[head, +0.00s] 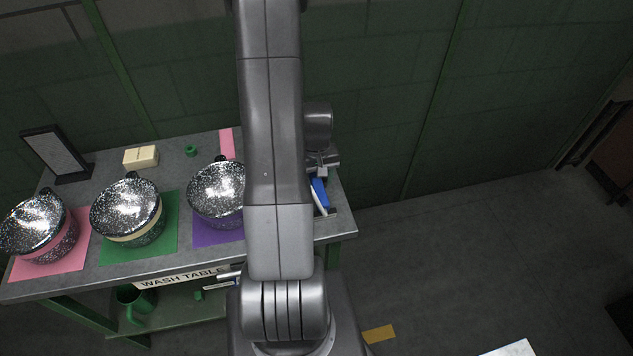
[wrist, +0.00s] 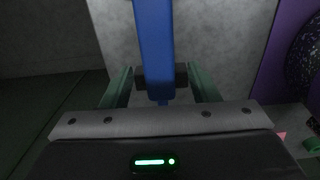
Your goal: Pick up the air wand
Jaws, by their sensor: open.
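The air wand has a blue handle (head: 319,190) and lies near the right end of the wash table, partly hidden by my arm in the head view. In the wrist view the blue handle (wrist: 155,45) runs from the top edge down between the two fingers. My gripper (wrist: 161,80) is open, with one finger on each side of the handle and a gap to each. In the head view my gripper (head: 322,168) is just above the table beside the wand, its fingertips hard to make out.
The grey wash table (head: 190,258) bears three speckled pots on a pink mat (head: 50,268), a green mat (head: 140,248) and a purple mat (head: 215,234). A cream block (head: 141,157) and a dark-framed board (head: 55,152) stand behind. The floor to the right is mostly clear.

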